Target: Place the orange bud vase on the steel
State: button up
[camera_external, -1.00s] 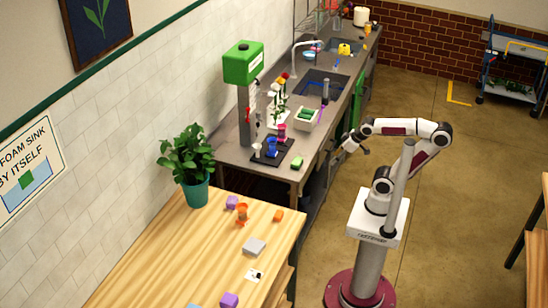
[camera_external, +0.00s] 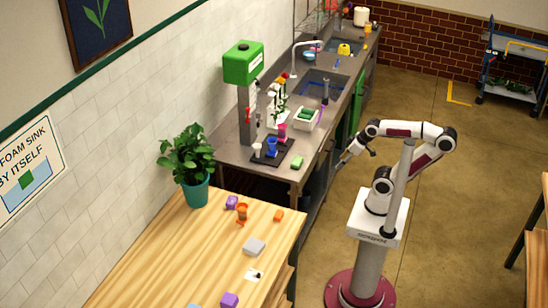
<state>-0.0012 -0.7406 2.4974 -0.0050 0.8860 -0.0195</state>
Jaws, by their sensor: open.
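The orange bud vase (camera_external: 241,212) stands on the wooden table (camera_external: 165,265), close to a purple block (camera_external: 232,202). The steel counter (camera_external: 313,143) with its sinks runs along the wall behind the table. My gripper (camera_external: 348,156) is open and empty, in the air by the counter's right edge, well away from the vase. Its fingers are small in this view.
A potted plant (camera_external: 190,165) stands left of the vase. An orange block (camera_external: 279,215), a grey block (camera_external: 254,246) and another purple block (camera_external: 229,299) lie on the table. A black tray (camera_external: 287,158) with cups, a green block (camera_external: 297,162) and a white tub (camera_external: 305,122) occupy the counter's near part.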

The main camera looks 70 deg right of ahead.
jog(key=w+r+n+t, duration=0.25)
jog(key=w+n, duration=0.75)
jog(key=w, duration=0.7)
jog(key=w+a+f+n+t+y, duration=0.1)
jog(key=w+a+n+t, duration=0.1)
jog(key=w+a+n, duration=0.35)
jog(key=w+a+f+n+t+y, duration=0.1)
jog(key=w+a+n, duration=0.1)
jog(key=w+n, duration=0.55)
jog(key=w+a+f+n+y, duration=0.3)
jog(key=w+a+n, duration=0.2)
jog(key=a, duration=0.1)
jog(key=n+g+y, duration=0.2)
jog(key=n+y, duration=0.8)
jog(key=n, duration=0.8)
send_near(243, 215)
jog(key=w, duration=0.1)
jog(key=w+r, duration=0.1)
jog(key=w+d, duration=0.1)
jog(key=shift+w+r+t, duration=0.2)
jog(key=shift+w+t, duration=0.05)
jog(key=shift+w, duration=0.05)
jog(key=shift+s+a+f+n, duration=0.25)
jog(key=shift+s+a+n, duration=0.2)
jog(key=shift+n, duration=0.25)
jog(key=shift+x, duration=1.3)
